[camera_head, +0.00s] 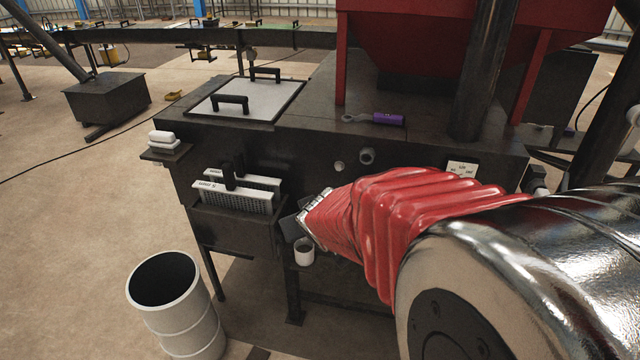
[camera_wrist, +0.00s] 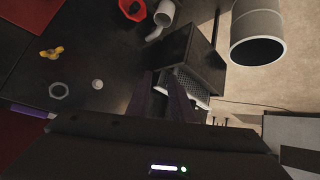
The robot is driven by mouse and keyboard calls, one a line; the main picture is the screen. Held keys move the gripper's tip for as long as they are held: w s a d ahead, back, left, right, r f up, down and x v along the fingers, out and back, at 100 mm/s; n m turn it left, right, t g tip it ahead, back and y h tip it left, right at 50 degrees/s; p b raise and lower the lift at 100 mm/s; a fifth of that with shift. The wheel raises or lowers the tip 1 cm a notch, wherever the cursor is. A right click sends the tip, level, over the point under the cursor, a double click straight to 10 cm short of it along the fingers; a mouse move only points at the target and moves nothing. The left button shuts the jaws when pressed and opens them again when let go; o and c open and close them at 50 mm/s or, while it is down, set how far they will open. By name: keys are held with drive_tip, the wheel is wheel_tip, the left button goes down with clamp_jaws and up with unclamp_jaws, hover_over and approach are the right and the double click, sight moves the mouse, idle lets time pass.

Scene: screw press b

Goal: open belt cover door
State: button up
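A pale square panel with two black handles (camera_head: 245,98) lies flat and closed on top of the dark machine; I cannot tell whether it is the belt cover door. No other door is clearly recognisable. My gripper (camera_head: 292,226) is in front of the machine's front face, right of the filter box, mostly hidden behind my red sleeve. In the wrist view my gripper's dark fingers (camera_wrist: 163,98) stand apart with a gap between them, near the filter box (camera_wrist: 190,52). I see nothing held between them.
A white barrel (camera_head: 175,300) stands on the floor at front left; it also shows in the wrist view (camera_wrist: 257,25). The filter box (camera_head: 238,228) juts from the machine front. A purple-handled tool (camera_head: 385,119) lies on top, below the red hopper (camera_head: 440,50). Floor at left is open.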

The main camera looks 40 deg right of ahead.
drive_tip(key=d+f+m+t+h, duration=0.1)
drive_tip(key=d+f+t, duration=0.1)
drive_tip(key=d+f, duration=0.55)
drive_tip(key=d+f+t+h, duration=0.15)
drive_tip(key=d+f, duration=0.35)
drive_tip(key=d, duration=0.5)
drive_tip(key=s+d+f+m+t+h, duration=0.1)
drive_tip(key=s+d+f+m+h, duration=0.1)
drive_tip(key=s+f, duration=0.2)
drive_tip(key=s+d+f+m+t+h, duration=0.1)
drive_tip(key=s+f, duration=0.4)
drive_tip(key=s, duration=0.5)
drive_tip(key=d+m+h, duration=0.1)
drive_tip(key=d+h, duration=0.1)
drive_tip(key=shift+s+d+f+m, duration=0.25)
drive_tip(key=shift+d+f+m, duration=0.05)
drive_tip(key=shift+d+m, duration=0.1)
drive_tip(key=shift+w, duration=0.1)
drive_tip(key=x, duration=1.3)
drive_tip(key=shift+w+d, duration=0.2)
drive_tip(key=shift+w, duration=0.1)
